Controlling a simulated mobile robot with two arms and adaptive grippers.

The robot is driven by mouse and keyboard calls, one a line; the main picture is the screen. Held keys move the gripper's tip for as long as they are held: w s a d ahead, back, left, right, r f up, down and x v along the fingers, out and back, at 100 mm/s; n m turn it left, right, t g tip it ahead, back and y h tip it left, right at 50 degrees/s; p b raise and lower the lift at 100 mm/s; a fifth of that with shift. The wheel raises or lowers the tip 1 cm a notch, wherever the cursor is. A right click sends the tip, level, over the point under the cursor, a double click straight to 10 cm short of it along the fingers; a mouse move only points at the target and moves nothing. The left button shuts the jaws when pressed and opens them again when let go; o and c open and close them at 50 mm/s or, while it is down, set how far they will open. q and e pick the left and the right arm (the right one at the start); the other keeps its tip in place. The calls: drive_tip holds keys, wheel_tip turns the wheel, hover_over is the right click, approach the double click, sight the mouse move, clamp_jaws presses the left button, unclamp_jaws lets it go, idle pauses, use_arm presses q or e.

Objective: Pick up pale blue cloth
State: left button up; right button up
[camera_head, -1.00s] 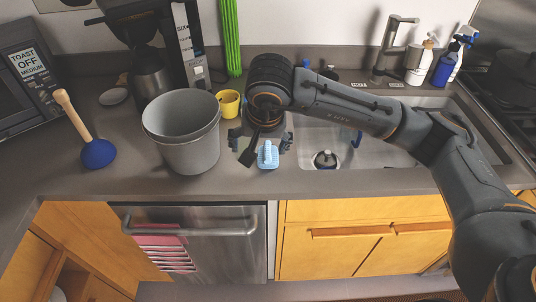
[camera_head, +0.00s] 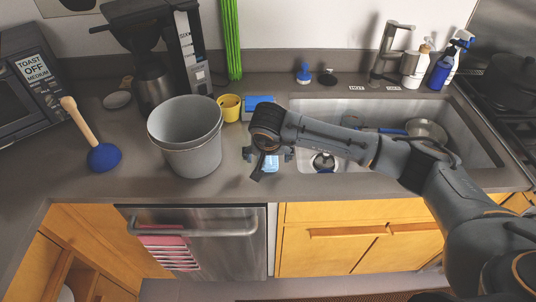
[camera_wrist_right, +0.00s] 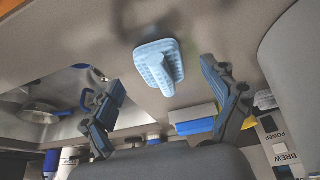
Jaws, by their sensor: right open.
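The pale blue cloth (camera_head: 271,164) lies on the grey counter near its front edge, left of the sink, partly hidden by my right gripper in the head view. In the right wrist view the cloth (camera_wrist_right: 158,66) shows whole, as a small waffle-textured piece with a raised ridge. My right gripper (camera_head: 268,157) points down over the cloth, open, with a finger on either side of it. My left gripper is not in view.
A grey bucket (camera_head: 186,158) stands close left of the gripper, with a yellow mug (camera_head: 229,107) and a blue block (camera_head: 259,103) behind. A plunger (camera_head: 103,157) stands further left. The sink (camera_head: 400,157) is on the right, holding a pan (camera_head: 427,130).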

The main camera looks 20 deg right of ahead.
drive_tip(key=shift+x, duration=0.95)
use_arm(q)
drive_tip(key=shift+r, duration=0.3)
use_arm(e)
drive_tip(key=shift+c, duration=0.2)
drive_tip(key=c, duration=1.1)
drive_tip(key=shift+r, duration=0.1)
